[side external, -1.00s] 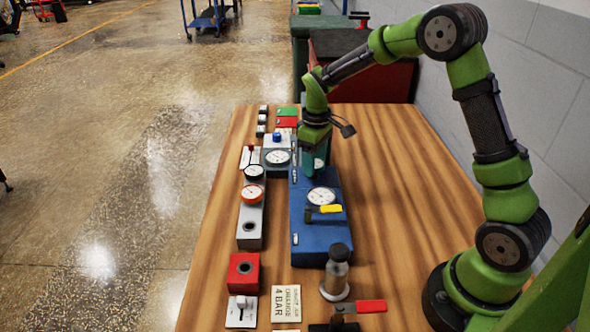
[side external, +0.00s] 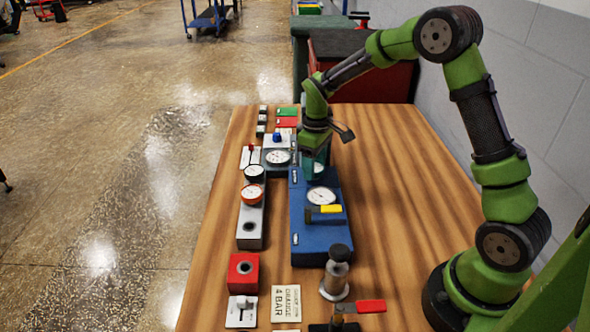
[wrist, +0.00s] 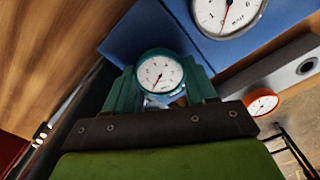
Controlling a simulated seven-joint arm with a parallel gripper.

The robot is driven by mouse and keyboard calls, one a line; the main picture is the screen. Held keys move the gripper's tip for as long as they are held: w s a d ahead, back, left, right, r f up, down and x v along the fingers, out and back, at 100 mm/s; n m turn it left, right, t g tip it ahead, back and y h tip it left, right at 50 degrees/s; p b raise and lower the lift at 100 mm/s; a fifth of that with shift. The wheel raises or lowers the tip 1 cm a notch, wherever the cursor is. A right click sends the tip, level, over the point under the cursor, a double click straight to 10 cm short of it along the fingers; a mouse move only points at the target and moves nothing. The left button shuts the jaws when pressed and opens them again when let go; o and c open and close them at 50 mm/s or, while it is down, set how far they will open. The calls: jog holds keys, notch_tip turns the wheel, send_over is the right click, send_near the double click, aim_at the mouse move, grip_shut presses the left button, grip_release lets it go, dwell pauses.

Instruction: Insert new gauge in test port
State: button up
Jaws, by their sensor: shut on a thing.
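My gripper (side external: 316,172) is shut on a gauge with a white dial and red needle. The held gauge (wrist: 160,74) sits between the teal fingers in the wrist view, its dial facing the camera. In the side view the gripper hides most of it, over the far end of the blue block (side external: 308,238). I cannot tell whether the gauge touches the block. The grey rack (side external: 250,238) has a black-rimmed gauge (side external: 254,172), an orange-rimmed gauge (side external: 252,194) and an empty hole at its near end. A red block (side external: 243,270) with an open round port stands nearer the camera.
The blue block carries another gauge (side external: 321,196) and a yellow lever (side external: 330,209). A hand pump (side external: 336,272), a red-handled valve (side external: 370,306) and a 4 BAR sign (side external: 286,303) are nearby. A grey block with a gauge (side external: 277,157) stands beyond.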

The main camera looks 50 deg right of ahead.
jog(key=shift+f, duration=0.2)
dwell(0.4)
jog(key=o, duration=1.4)
jog(key=shift+o, duration=0.2)
jog(key=shift+d+r, duration=0.1)
jog(key=shift+w+r, duration=0.1)
jog(key=shift+r, duration=0.7)
jog(key=shift+d+r, duration=0.1)
jog(key=shift+r, duration=2.2)
